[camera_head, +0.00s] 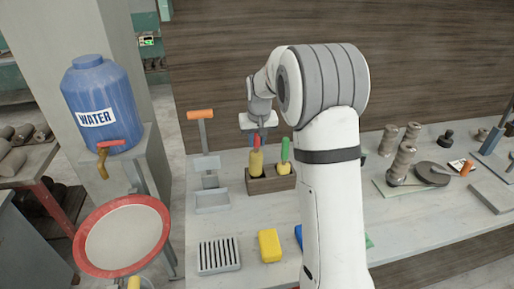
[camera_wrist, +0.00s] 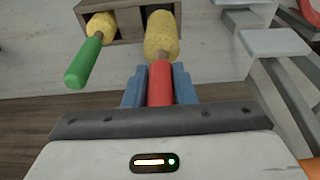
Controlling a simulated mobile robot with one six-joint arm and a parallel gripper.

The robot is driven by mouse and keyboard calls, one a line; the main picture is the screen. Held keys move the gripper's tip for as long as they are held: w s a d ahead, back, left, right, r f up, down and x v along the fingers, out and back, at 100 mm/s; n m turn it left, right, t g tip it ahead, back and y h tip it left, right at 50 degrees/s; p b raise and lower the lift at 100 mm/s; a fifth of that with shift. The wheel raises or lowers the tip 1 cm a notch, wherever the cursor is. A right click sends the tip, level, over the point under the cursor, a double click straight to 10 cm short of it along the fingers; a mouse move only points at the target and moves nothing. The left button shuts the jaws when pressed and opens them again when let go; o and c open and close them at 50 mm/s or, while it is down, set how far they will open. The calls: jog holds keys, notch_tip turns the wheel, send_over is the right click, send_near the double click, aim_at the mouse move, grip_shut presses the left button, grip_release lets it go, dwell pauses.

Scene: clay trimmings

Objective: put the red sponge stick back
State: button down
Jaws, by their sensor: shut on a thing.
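The red sponge stick, with a red handle (camera_wrist: 160,82) and a yellow sponge head (camera_wrist: 160,35), is held upright by my gripper (camera_wrist: 159,88). The blue fingers are shut on the red handle. In the head view my gripper (camera_head: 257,137) is over the left side of the wooden holder (camera_head: 271,184), and the sponge head (camera_head: 256,161) is at that left opening. I cannot tell how deep it sits. The holder also shows in the wrist view (camera_wrist: 128,22). A green-handled sponge stick (camera_head: 285,150) stands in the right opening; it is at the left in the wrist view (camera_wrist: 84,62).
A grey stand with an orange-handled tool (camera_head: 201,116) is left of the holder. A yellow block (camera_head: 269,245) and a slotted grey tray (camera_head: 219,255) lie in front. A blue water jug (camera_head: 103,105) is at far left. My arm hides part of the table.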

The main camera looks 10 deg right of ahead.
aim_at(257, 155)
jog(key=c, duration=1.5)
grip_release()
jog(key=shift+g, duration=0.4)
jog(key=f, duration=0.2)
jog(key=s+f, duration=0.1)
jog(key=f, duration=0.1)
jog(key=shift+s+d, duration=0.15)
jog(key=shift+d, duration=0.05)
jog(key=shift+c, duration=0.2)
jog(key=shift+o, duration=0.8)
jog(key=shift+d, duration=0.2)
jog(key=shift+o, duration=0.7)
jog(key=shift+a, duration=0.5)
jog(key=shift+r, duration=0.65)
notch_tip(257, 155, up, 10)
jog(key=b, duration=0.1)
jog(key=s+r, duration=0.3)
jog(key=s, duration=1.3)
jog(key=s+f, duration=0.2)
jog(key=s, duration=0.6)
jog(key=s+f+t, duration=0.1)
jog(key=s+f, duration=0.2)
jog(key=s, duration=0.5)
